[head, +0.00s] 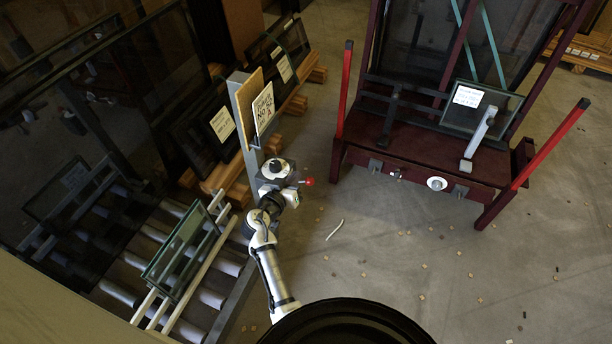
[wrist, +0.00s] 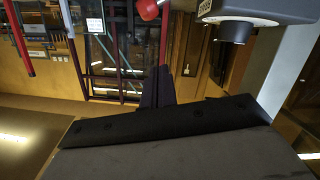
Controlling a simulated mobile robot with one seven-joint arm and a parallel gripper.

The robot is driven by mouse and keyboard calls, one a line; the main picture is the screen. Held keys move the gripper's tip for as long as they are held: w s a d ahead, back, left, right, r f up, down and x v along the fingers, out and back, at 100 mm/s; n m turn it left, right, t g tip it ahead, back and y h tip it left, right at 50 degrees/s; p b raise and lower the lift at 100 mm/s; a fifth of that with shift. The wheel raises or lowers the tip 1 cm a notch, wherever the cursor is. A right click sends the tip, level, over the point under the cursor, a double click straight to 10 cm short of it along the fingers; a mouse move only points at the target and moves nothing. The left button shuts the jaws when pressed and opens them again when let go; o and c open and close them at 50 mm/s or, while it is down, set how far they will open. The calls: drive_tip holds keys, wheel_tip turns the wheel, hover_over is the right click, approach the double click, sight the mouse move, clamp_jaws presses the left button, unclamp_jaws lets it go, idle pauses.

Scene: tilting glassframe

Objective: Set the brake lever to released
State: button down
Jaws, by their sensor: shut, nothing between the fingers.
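The brake lever appears as a short arm with a red ball knob (head: 308,181), sticking out to the right beside the grey post in the head view. In the wrist view the red knob (wrist: 149,9) is at the top edge, and most of the lever's shaft is out of view. My gripper (wrist: 160,78) shows in the wrist view as dark fingers closed together, with nothing between them. The knob lies above the fingertips in that picture, with a visible gap. In the head view my wrist is beside the post and the fingers are hard to make out.
A grey post (head: 238,100) with a sign stands behind the knob. A roller conveyor (head: 120,292) with a glass frame is at left. A dark red rack (head: 400,155) with red uprights stands at right. Open floor lies between them. A grey housing (wrist: 255,9) is close by the knob.

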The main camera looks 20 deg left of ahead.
drive_tip(key=p, duration=0.1)
hover_over(309, 182)
drive_tip(key=w+a, duration=0.2)
drive_tip(key=w, duration=0.1)
drive_tip(key=f, duration=0.2)
drive_tip(key=shift+s+d+f, duration=0.3)
drive_tip(key=shift+s+f, duration=0.6)
drive_tip(key=shift+f, duration=0.05)
drive_tip(key=shift+s+d+f+p, duration=0.15)
drive_tip(key=shift+s+f+p, duration=0.2)
drive_tip(key=shift+f, duration=0.25)
drive_tip(key=f+b, duration=0.1)
drive_tip(key=b, duration=0.1)
drive_tip(key=d+f+m+b, duration=0.1)
drive_tip(key=b, duration=0.2)
drive_tip(key=shift+s+d+y, duration=0.1)
drive_tip(key=shift+y, duration=0.2)
drive_tip(key=d+f+b, duration=0.1)
drive_tip(key=b, duration=0.2)
drive_tip(key=shift+d+f+b, duration=0.1)
drive_tip(key=shift+f+b, duration=0.05)
drive_tip(key=shift+b, duration=0.15)
